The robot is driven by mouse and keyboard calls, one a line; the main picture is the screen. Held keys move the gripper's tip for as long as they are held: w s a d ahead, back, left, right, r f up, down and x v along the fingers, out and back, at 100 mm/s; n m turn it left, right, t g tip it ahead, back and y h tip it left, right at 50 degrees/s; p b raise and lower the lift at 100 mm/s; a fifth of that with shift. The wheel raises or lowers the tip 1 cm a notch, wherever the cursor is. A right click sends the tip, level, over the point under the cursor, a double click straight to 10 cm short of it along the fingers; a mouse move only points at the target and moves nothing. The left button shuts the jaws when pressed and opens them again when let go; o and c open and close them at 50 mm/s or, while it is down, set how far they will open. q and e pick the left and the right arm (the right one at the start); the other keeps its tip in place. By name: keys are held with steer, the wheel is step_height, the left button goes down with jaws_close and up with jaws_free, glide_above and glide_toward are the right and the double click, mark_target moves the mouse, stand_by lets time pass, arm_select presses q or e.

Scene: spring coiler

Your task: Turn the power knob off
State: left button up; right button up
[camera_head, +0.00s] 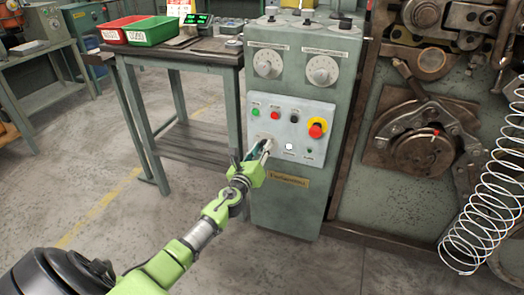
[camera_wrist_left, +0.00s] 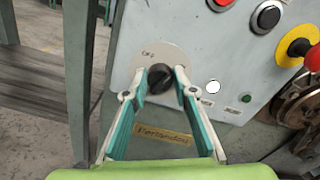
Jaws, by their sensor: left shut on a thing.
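The power knob (camera_wrist_left: 160,79) is a black round knob on a pale plate marked "OFF", low on the left of the light grey control panel (camera_head: 290,104). My left gripper (camera_head: 263,148) reaches up to the panel's lower left and hides the knob in the head view. In the left wrist view my left gripper (camera_wrist_left: 161,76) has its two fingertips on either side of the knob, shut on it. The exact angle of the knob's pointer is hard to tell. My right gripper is in neither view.
A red-and-yellow emergency button (camera_head: 317,128) sits on the panel's right, with green and red buttons (camera_head: 275,115) above. A grey table (camera_head: 180,58) with red and green bins (camera_head: 150,31) stands left. The coiler and its wire spring (camera_head: 490,215) are right. The front floor is open.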

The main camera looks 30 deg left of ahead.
arm_select(q)
steer(key=n, duration=0.3)
steer(key=shift+f+b, duration=0.1)
steer(key=shift+b, duration=0.2)
steer(key=shift+n, duration=1.3)
steer(key=n, duration=0.2)
steer(key=shift+n, duration=0.4)
steer(key=shift+a+n, duration=0.1)
steer(key=shift+n, duration=1.4)
steer(key=shift+f+n, duration=0.1)
steer(key=shift+n, duration=0.9)
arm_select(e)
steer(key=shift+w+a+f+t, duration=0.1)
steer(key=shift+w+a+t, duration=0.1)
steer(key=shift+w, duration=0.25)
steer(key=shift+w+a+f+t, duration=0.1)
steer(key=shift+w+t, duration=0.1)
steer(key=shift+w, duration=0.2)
